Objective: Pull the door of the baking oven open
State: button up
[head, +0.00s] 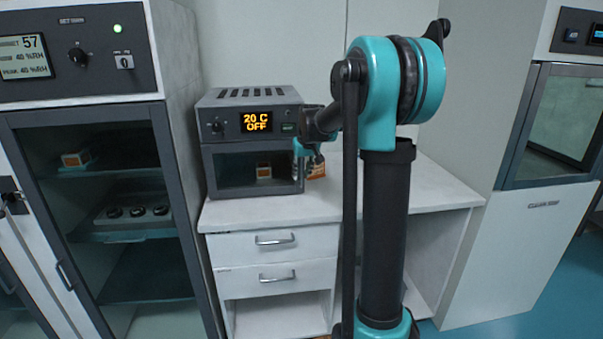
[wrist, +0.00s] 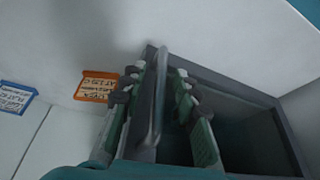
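The baking oven (head: 247,96) is a grey box on the white counter, with a display reading 20 C OFF. Its windowed door (head: 230,174) looks shut, and a small orange-and-white box shows behind the glass. My gripper (head: 308,158) is at the door's right edge in the head view, partly hidden by the arm. In the wrist view, the upright grey door handle (wrist: 160,85) stands between the two fingers of my gripper (wrist: 160,80). A dark gap shows between the handle and the right finger. The fingers look open around it; contact on the left side is unclear.
An orange label (wrist: 97,87) and a blue label (wrist: 16,97) lie beside the oven in the wrist view. A tall cabinet (head: 178,100) stands close at the left. Drawers (head: 240,243) are below the oven. Another glass-doored unit (head: 550,120) stands at the right.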

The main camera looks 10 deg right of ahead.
grip_shut()
dwell(0.4)
